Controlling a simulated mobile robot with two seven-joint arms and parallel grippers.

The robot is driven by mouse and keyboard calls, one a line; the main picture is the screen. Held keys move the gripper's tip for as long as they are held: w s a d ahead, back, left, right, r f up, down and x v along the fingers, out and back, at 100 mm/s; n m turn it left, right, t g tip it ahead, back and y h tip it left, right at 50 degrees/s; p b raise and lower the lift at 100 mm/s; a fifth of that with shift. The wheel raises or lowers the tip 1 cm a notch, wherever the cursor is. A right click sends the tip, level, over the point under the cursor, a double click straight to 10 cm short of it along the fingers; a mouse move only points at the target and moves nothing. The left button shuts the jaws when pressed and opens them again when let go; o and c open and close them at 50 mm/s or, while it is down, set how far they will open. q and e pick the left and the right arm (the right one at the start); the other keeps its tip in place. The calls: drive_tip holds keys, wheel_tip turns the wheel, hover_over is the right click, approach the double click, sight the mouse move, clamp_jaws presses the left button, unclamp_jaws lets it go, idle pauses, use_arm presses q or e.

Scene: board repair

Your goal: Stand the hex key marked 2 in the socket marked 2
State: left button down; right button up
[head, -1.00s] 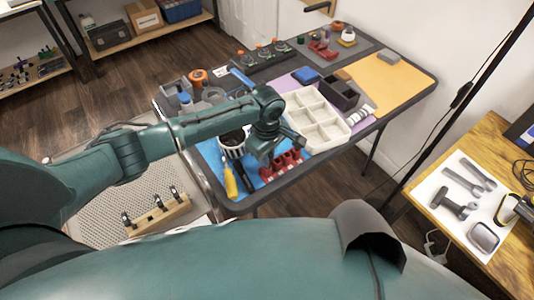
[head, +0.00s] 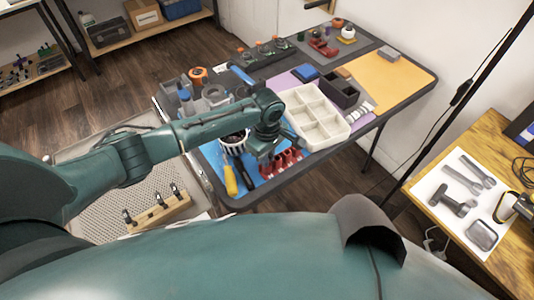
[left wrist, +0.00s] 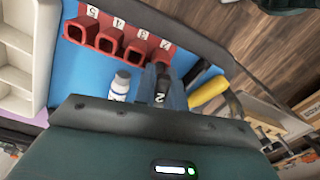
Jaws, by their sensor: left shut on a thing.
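The red socket block (head: 291,158) sits on the blue mat at the near end of the table. In the left wrist view the block (left wrist: 122,45) shows a row of square sockets with white labels 5, 4, 3 and 2. My left gripper (head: 264,160) is low over the left part of the block. In the left wrist view this gripper (left wrist: 163,86) is shut on the dark hex key (left wrist: 160,98) with a white 2 label. The key is at the end of the row by the socket marked 2. The fingers hide its lower end, so I cannot tell whether it is inside. My right gripper is out of view.
A yellow-handled tool (head: 230,181) lies left of the gripper; it also shows in the left wrist view (left wrist: 207,92). A cream compartment tray (head: 337,128) lies to the right. The table's near edge is close.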

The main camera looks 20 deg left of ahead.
use_arm(q)
drive_tip(key=shift+f, duration=0.1)
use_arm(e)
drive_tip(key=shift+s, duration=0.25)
use_arm(q)
drive_tip(key=c, duration=1.4)
unclamp_jaws()
drive_tip(key=shift+o, duration=1)
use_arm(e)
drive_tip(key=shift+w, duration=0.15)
use_arm(q)
drive_tip(key=shift+r+p, duration=0.45)
drive_tip(key=shift+r, duration=3.1)
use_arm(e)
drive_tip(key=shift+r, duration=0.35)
